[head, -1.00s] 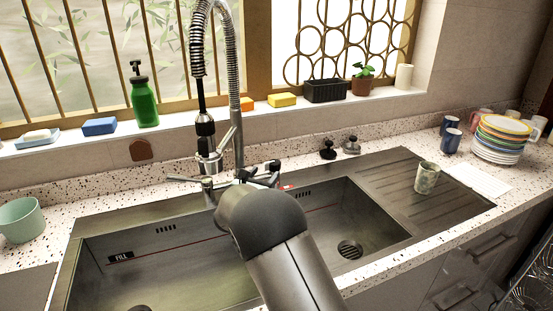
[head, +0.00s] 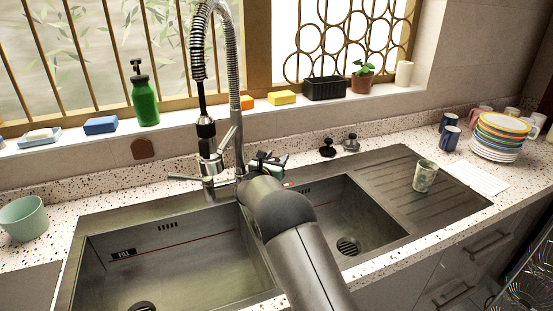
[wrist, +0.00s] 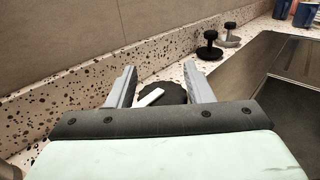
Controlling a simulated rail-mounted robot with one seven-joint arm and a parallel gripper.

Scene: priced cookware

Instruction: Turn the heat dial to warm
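The heat dial (wrist: 172,93), a dark round knob with a white pointer bar (wrist: 150,97), shows in the wrist view between the two fingers of my gripper (wrist: 160,82). The fingers are spread wide, one on each side of it, and visible gaps lie between them and the knob. The pointer slants up to the right in that view. The front of the dial is hidden by the gripper body, and I cannot read any heat marks. In the head view my gripper (head: 268,163) is over the strip behind the sink, right of the tap, and I cannot make out the dial there.
The tall spring tap (head: 239,100) stands close left of my gripper. The double sink (head: 170,250) lies in front. A cup (head: 424,177) is on the drainboard.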

